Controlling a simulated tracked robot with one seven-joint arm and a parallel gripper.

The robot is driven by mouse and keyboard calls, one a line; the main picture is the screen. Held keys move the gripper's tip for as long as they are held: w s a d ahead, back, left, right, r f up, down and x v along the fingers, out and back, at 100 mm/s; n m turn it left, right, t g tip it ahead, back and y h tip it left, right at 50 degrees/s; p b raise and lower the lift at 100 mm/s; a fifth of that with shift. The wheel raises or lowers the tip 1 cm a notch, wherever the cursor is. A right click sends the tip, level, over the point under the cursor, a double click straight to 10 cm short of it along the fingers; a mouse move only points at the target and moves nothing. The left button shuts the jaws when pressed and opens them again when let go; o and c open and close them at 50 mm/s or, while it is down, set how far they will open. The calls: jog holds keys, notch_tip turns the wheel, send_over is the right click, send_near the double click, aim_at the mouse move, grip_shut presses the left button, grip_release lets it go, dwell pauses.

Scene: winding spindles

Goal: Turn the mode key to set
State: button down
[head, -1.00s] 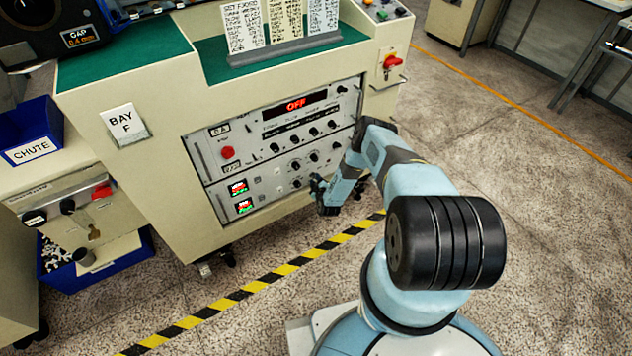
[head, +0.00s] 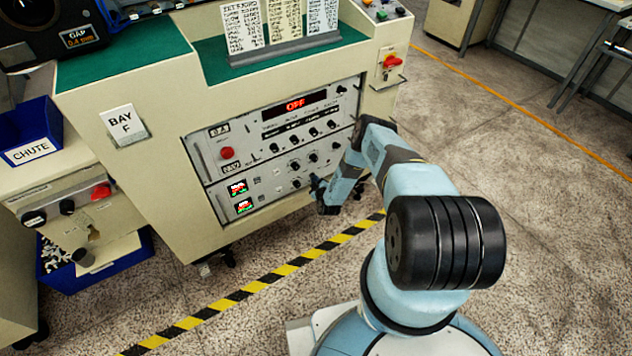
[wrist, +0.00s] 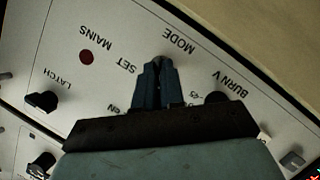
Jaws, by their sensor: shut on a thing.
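In the wrist view the mode key (wrist: 161,62) is a small dark piece below the upside-down word MODE on the pale panel (wrist: 120,65). My gripper (wrist: 159,74) is shut on it, with dark fingers on either side. The fingers hide most of the key, so I cannot tell which mark it points to. The word SET is printed left of the fingers; another label is partly hidden below it. In the head view my gripper (head: 316,184) is at the lower right of the cabinet's front panel (head: 285,165), and the key is hidden there.
A dark knob (wrist: 215,98) by BURN V sits close right of the fingers. A LATCH knob (wrist: 42,101) and a dark red round piece (wrist: 87,57) by MAINS are left. The red display (head: 296,105) reads OFF. Open floor (head: 520,230) lies to the right.

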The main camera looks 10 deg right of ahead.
jog(key=shift+w+d+m+g+y, duration=0.1)
jog(key=shift+d+m+g+y, duration=0.25)
jog(key=shift+m+y, duration=1.25)
jog(key=shift+w+d+m+g+y, duration=0.1)
jog(key=shift+m+g+y, duration=0.65)
jog(key=shift+m, duration=1.6)
jog(key=shift+w+d+m+g+y, duration=0.1)
jog(key=shift+d+m+g+y, duration=0.15)
jog(key=shift+m+y, duration=1.45)
jog(key=shift+d+m+h, duration=0.1)
jog(key=shift+m+h, duration=0.15)
jog(key=shift+m, duration=0.2)
jog(key=c, duration=1.3)
grip_release()
jog(key=shift+o, duration=0.3)
jog(key=shift+s, duration=0.1)
jog(key=v, duration=1.3)
jog(key=shift+s+d+f, duration=0.2)
jog(key=shift+s, duration=0.1)
